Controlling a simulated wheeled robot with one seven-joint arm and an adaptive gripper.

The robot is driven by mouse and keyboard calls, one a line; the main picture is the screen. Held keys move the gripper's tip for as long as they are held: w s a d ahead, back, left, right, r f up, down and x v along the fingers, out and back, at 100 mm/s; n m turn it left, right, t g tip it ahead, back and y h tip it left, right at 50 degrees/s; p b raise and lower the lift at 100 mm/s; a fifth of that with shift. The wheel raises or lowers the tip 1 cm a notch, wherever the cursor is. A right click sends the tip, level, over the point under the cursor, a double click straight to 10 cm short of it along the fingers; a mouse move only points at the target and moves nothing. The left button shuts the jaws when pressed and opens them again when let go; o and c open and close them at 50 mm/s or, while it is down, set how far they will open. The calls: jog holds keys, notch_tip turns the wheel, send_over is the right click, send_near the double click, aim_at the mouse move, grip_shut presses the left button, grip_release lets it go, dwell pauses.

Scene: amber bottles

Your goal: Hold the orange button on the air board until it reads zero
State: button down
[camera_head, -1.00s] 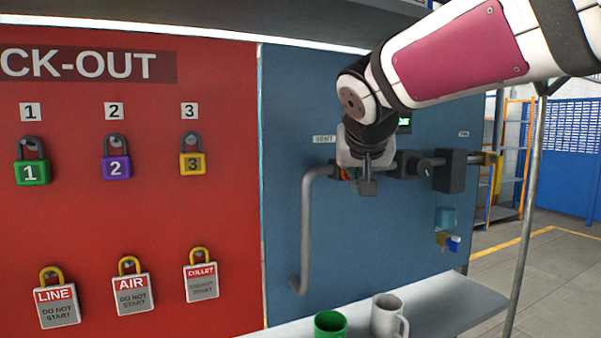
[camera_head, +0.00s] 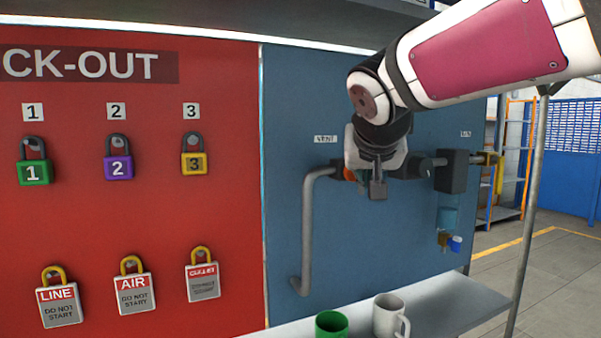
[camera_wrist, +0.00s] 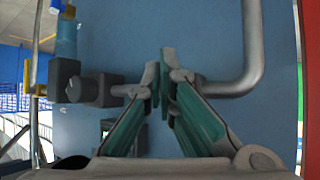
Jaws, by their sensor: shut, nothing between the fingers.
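The blue air board (camera_head: 400,260) carries a grey pipe (camera_head: 308,235) and dark fittings (camera_head: 452,171). My gripper (camera_head: 378,190) is in front of the fittings, just right of the VENT label (camera_head: 325,139). Its fingers are shut and empty; they also show in the wrist view (camera_wrist: 162,80). A small orange-red patch (camera_head: 349,174), perhaps part of the button, shows at the gripper's left side. The rest of it is hidden, and I cannot tell whether the gripper touches it. No reading is legible in the head view; in the wrist view a small greenish display (camera_wrist: 107,127) is partly covered.
A red lock-out board (camera_head: 220,90) with several padlocks and tags stands at left. A green mug (camera_head: 331,325) and a white mug (camera_head: 387,317) stand on a grey shelf (camera_head: 450,300) below. A metal post (camera_head: 528,200) rises at right.

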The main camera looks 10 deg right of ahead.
jog(key=shift+s, duration=0.1)
jog(key=s, duration=0.1)
jog(key=s+d, duration=0.1)
jog(key=s, duration=0.2)
jog(key=shift+s+d+p, duration=0.3)
jog(key=shift+p, duration=0.1)
jog(key=s+f+n+g+y, duration=0.1)
jog(key=s+f+g, duration=0.1)
jog(key=s+f, duration=0.7)
jog(key=s+f+n+g+y, duration=0.1)
jog(key=s+f+g, duration=0.2)
jog(key=s+f, duration=0.6)
jog(key=s, duration=0.6)
